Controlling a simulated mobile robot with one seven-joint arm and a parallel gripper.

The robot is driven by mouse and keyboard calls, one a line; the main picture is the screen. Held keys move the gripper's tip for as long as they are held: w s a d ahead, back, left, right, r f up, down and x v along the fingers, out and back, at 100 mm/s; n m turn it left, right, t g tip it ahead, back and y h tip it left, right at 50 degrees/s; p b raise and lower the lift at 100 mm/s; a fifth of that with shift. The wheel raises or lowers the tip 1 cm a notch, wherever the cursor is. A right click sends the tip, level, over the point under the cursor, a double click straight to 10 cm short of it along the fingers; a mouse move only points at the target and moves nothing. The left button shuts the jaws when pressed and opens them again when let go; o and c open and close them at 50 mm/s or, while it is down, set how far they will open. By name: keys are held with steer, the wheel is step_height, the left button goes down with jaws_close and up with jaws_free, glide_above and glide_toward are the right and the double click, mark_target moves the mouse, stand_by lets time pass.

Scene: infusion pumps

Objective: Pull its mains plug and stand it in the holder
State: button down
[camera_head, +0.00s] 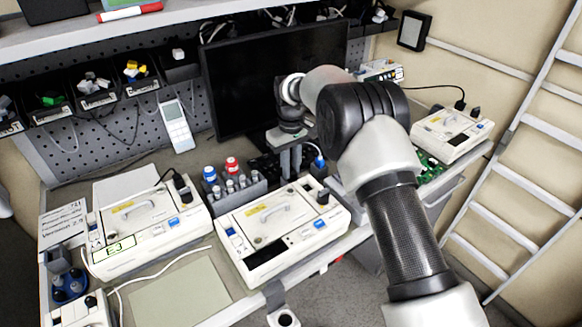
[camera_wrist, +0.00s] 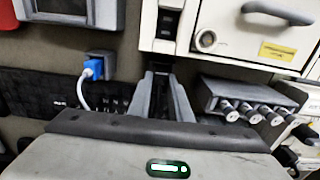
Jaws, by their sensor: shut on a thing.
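My gripper (camera_head: 290,172) points down behind the middle infusion pump (camera_head: 262,254), between the vial rack and a blue plug. In the wrist view my gripper (camera_wrist: 165,82) is shut on a dark thing, mostly hidden between the fingers, that looks like a black mains plug (camera_wrist: 160,84). The middle pump's black inlet block (camera_head: 323,197) is at its back right corner; it also shows in the wrist view (camera_wrist: 167,22), just beyond my fingertips. A blue plug (camera_wrist: 95,68) with a white cable sits in a grey square holder (camera_wrist: 112,66) beside my gripper.
A grey rack of vials (camera_head: 235,196) stands left of my gripper. A dark monitor (camera_head: 262,85) stands behind it. Other pumps stand at the left (camera_head: 145,235) and right (camera_head: 452,135), each with a black plug. A flat green-grey mat (camera_head: 180,298) lies at the front.

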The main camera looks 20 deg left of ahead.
steer(key=c, duration=1.5)
jaws_free()
steer(key=shift+c, duration=0.2)
steer(key=shift+r+p, duration=2.05)
steer(key=shift+r, duration=1.45)
